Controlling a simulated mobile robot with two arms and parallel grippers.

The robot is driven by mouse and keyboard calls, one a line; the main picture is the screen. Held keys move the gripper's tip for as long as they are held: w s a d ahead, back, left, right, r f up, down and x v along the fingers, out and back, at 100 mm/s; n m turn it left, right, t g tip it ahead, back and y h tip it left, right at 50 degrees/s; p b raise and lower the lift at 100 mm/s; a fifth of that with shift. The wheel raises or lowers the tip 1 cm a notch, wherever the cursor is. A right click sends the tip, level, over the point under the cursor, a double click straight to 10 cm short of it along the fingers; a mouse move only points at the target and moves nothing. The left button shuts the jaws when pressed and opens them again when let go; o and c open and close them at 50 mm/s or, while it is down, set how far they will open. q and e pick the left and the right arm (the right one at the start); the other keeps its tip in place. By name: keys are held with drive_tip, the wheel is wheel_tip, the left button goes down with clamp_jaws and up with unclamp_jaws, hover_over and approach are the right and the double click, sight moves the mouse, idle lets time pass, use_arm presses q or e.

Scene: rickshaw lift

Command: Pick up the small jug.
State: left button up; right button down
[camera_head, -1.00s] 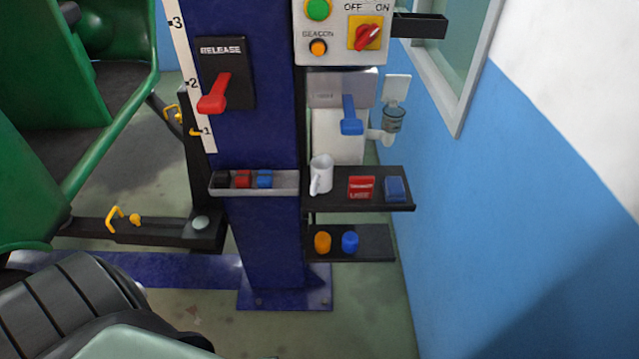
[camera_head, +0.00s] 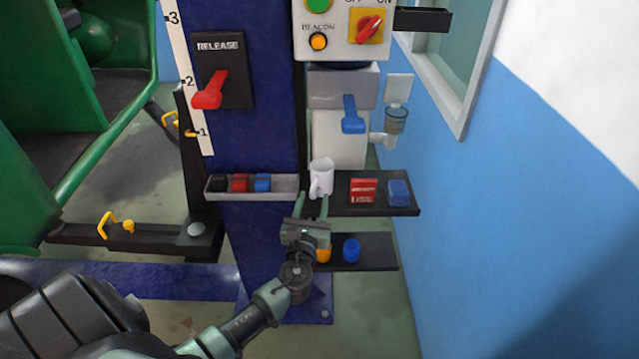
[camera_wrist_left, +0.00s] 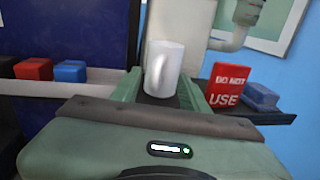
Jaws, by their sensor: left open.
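The small jug (camera_head: 322,177) is white with a handle and stands upright at the left end of the upper black shelf (camera_head: 340,208). My left gripper (camera_head: 312,206) is open just in front of and below the jug, fingers pointing at it. In the left wrist view the jug (camera_wrist_left: 163,70) appears between the two fingers (camera_wrist_left: 163,88), its handle toward the camera and left. I cannot tell whether the fingers touch it. My right gripper is not in view.
A lower shelf (camera_head: 375,252) holds orange and blue pieces. A blue-handled dispenser (camera_head: 352,115) is above.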

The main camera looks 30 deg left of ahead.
sight(313, 194)
use_arm(q)
drive_tip(key=x, duration=0.4)
drive_tip(key=shift+a, duration=0.2)
drive_tip(key=shift+s, duration=0.1)
clamp_jaws()
idle(1.1)
